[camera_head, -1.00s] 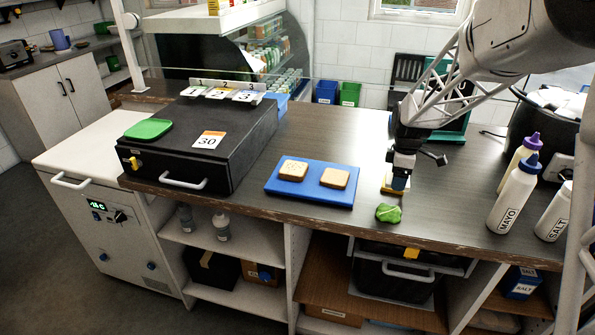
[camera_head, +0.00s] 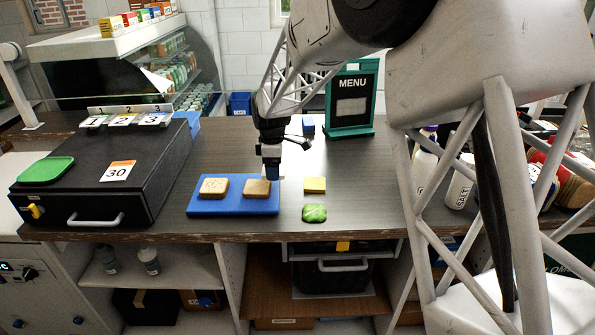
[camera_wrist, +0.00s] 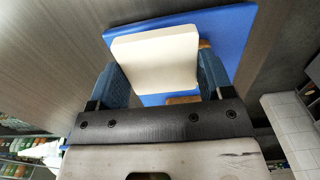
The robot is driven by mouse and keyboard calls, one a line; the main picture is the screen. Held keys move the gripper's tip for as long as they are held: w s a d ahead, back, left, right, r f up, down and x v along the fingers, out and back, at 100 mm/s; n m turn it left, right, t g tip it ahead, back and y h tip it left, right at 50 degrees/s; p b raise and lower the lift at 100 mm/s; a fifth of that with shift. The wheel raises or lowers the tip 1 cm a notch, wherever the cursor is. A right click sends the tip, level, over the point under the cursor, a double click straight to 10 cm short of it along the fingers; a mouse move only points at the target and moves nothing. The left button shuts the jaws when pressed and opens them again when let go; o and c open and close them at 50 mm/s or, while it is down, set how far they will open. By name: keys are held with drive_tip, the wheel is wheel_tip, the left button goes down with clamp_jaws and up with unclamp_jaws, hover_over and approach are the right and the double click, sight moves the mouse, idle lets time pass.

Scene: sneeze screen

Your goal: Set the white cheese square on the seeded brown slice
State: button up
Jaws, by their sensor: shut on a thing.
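My gripper (camera_head: 270,180) is shut on the white cheese square. In the wrist view the cheese (camera_wrist: 155,62) is a pale flat square between the blue fingers, above the blue board. Two bread slices lie on the blue board (camera_head: 235,209). The left slice (camera_head: 214,187) has a speckled top. The right slice (camera_head: 255,189) looks browner, and my gripper is over its right side. In the wrist view the cheese hides most of the bread, with brown edges (camera_wrist: 183,99) showing. I cannot tell whether cheese and bread touch.
A menu stand (camera_head: 351,100) is behind. Bottles (camera_head: 460,180) stand right. Counter behind the board is clear.

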wheel_tip(320, 180, up, 3)
hover_over(214, 185)
drive_tip(key=shift+r, duration=0.15)
idle(0.3)
drive_tip(key=shift+f, duration=2.4)
drive_tip(key=shift+f, duration=0.6)
drive_tip(key=o, duration=0.9)
drive_tip(key=shift+o, duration=0.2)
drive_tip(key=shift+r, duration=0.1)
wheel_tip(214, 185, up, 8)
drive_tip(key=shift+f, duration=0.2)
